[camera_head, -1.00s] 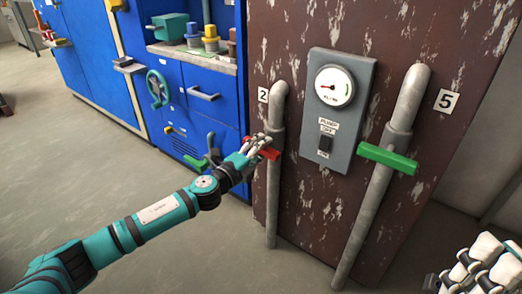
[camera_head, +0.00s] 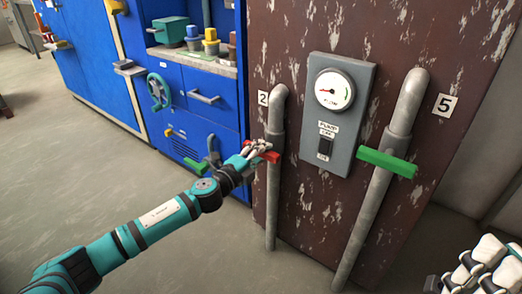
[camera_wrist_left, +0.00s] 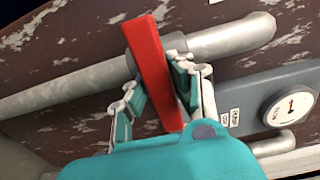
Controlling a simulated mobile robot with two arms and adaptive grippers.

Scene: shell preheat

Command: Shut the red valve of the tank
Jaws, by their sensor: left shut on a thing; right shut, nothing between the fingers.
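The red valve handle (camera_head: 271,157) is on the grey pipe marked 2 (camera_head: 272,205), on the tank's rusty brown wall (camera_head: 320,215). My left gripper (camera_head: 257,148) is shut on the red handle. In the left wrist view the red handle (camera_wrist_left: 150,65) lies between the fingers (camera_wrist_left: 165,88) and crosses its pipe (camera_wrist_left: 70,90). The fingers hide part of the handle in the head view. My right gripper (camera_head: 482,266) is at the bottom right corner, shut and empty, partly cut off and away from the tank.
A green handle (camera_head: 388,162) crosses the right pipe marked 5 (camera_head: 360,225). A grey panel (camera_head: 348,150) with a round gauge (camera_head: 334,90) and a switch (camera_head: 325,147) stands between the pipes. Blue cabinets (camera_head: 205,75) are at left. The floor at left is clear.

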